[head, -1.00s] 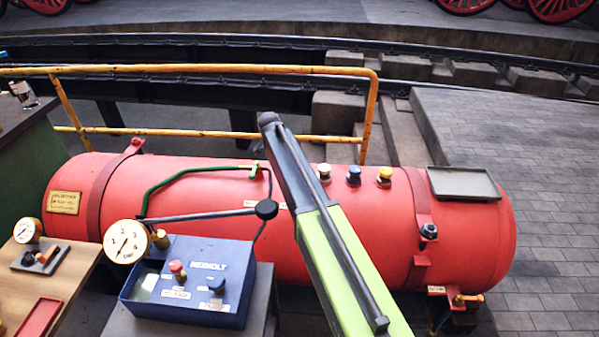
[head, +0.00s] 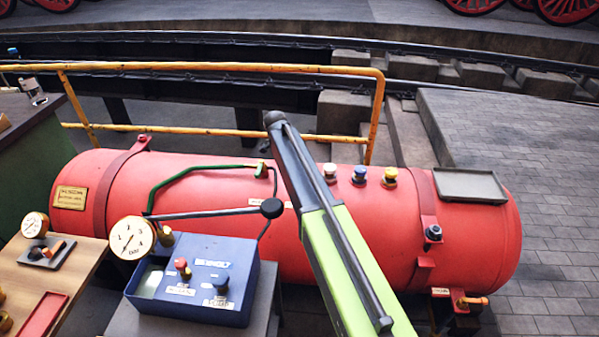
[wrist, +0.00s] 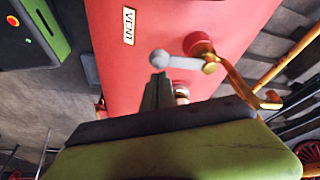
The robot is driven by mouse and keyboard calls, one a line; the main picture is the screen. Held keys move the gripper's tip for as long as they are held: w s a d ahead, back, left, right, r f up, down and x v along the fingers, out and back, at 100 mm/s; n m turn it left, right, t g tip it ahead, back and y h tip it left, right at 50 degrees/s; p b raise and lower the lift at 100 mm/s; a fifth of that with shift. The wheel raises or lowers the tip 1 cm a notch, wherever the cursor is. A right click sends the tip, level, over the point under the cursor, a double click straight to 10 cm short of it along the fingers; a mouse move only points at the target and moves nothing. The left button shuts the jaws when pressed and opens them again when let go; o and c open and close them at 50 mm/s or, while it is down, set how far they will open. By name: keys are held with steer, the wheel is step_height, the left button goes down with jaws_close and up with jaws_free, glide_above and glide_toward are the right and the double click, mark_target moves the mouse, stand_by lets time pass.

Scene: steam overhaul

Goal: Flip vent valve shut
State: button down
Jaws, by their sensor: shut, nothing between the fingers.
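The red tank (head: 220,185) lies across the head view and fills much of the wrist view (wrist: 130,80). In the wrist view a white VENT label (wrist: 129,26) is on the tank. Near it is the vent valve, a grey lever (wrist: 182,62) with a round knob end, joined to a brass and red fitting (wrist: 200,45). My gripper (wrist: 160,77) is shut and empty, its tips just below the knob in the picture; I cannot tell whether they touch it. In the head view my arm hides part of the tank, and my gripper cannot be made out.
A yellow handrail (head: 225,68) runs behind the tank. A blue control box (head: 195,280) and a pressure gauge (head: 132,238) stand in front at left. Several coloured knobs and a grey tray (head: 470,184) sit on the tank. Paving (head: 560,190) is clear at right.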

step_height(320, 180, up, 10)
steer(key=p, duration=1)
steer(key=shift+d, duration=0.1)
